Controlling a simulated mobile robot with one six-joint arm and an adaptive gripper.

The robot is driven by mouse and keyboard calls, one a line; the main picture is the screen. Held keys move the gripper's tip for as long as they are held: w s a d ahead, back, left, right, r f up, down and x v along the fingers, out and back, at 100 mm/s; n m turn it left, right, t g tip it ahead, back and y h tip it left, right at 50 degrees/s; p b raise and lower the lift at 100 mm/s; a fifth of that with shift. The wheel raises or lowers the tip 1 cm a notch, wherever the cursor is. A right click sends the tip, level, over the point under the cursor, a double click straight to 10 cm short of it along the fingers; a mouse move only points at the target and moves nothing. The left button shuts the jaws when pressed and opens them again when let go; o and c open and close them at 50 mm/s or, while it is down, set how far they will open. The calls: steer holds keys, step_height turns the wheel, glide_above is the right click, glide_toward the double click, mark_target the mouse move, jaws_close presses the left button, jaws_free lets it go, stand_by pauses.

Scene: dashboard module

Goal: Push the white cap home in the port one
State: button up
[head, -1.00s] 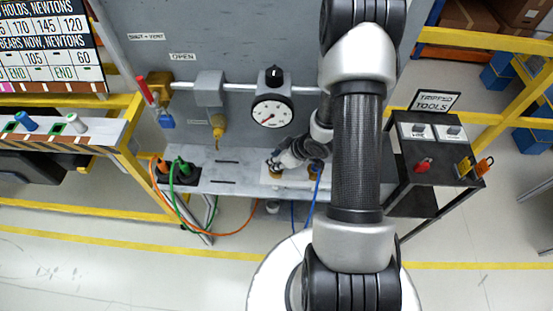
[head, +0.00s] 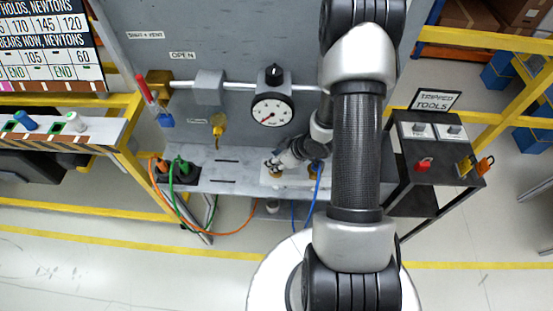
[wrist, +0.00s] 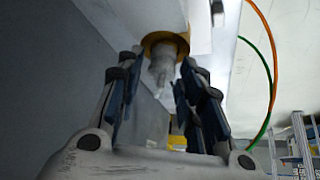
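In the wrist view a whitish cap (wrist: 163,66) stands in a yellow-brass ring (wrist: 166,42), the port, set in a white block. My gripper (wrist: 160,88) reaches towards it with its dark fingers apart, one on each side of the cap. A gap seems to show between the fingers and the cap; contact is not clear. In the head view my gripper (head: 273,166) is low over the bench shelf, at a pale plate with a small brass ring (head: 277,172). The cap is not clear there, and how deep it sits cannot be told.
A pressure gauge (head: 271,111) and a pipe are on the grey panel behind. Orange and green cables (head: 172,172) hang left of my gripper, and a blue cable (head: 314,190) is close to its right. A tool stand (head: 436,150) is at the right. Caps lie on the left rack (head: 72,141).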

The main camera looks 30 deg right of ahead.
steer(key=shift+o, duration=1)
steer(key=v, duration=1.2)
